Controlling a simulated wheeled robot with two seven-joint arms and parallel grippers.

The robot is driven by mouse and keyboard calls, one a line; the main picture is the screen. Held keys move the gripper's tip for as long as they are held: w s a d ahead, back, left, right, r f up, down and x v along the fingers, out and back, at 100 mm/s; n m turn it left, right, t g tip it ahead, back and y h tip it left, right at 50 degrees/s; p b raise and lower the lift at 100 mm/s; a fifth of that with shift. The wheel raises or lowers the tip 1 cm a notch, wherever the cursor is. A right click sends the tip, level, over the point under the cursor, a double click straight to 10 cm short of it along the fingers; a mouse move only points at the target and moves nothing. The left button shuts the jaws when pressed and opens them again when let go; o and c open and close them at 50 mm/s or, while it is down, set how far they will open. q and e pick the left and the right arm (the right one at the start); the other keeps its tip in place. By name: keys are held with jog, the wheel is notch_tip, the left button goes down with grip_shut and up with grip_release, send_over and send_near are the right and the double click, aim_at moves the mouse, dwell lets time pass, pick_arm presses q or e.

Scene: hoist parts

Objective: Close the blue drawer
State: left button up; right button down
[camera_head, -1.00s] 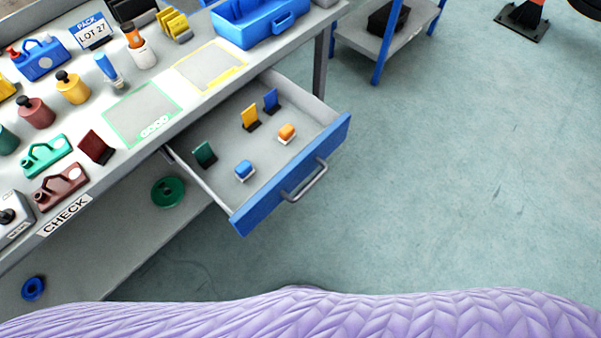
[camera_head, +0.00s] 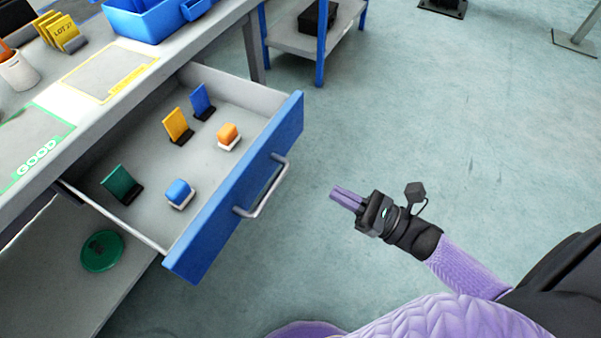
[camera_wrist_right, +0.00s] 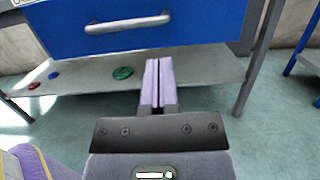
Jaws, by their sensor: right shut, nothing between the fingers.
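The blue drawer (camera_head: 237,195) stands pulled out from the workbench in the head view. Its blue front with a grey bar handle (camera_head: 264,187) faces right, toward my right gripper. My right gripper (camera_head: 335,194) is shut and empty, in the air to the right of the handle and apart from it. In the right wrist view the drawer front (camera_wrist_right: 205,22) and handle (camera_wrist_right: 128,23) are at the top, beyond the shut fingers (camera_wrist_right: 157,65). My left gripper is not in view.
A green disc (camera_head: 102,250) lies on the lower shelf. Open floor surrounds my right gripper.

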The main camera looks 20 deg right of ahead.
jog(key=b+x, duration=0.1)
jog(key=x, duration=0.7)
jog(key=shift+w, duration=0.1)
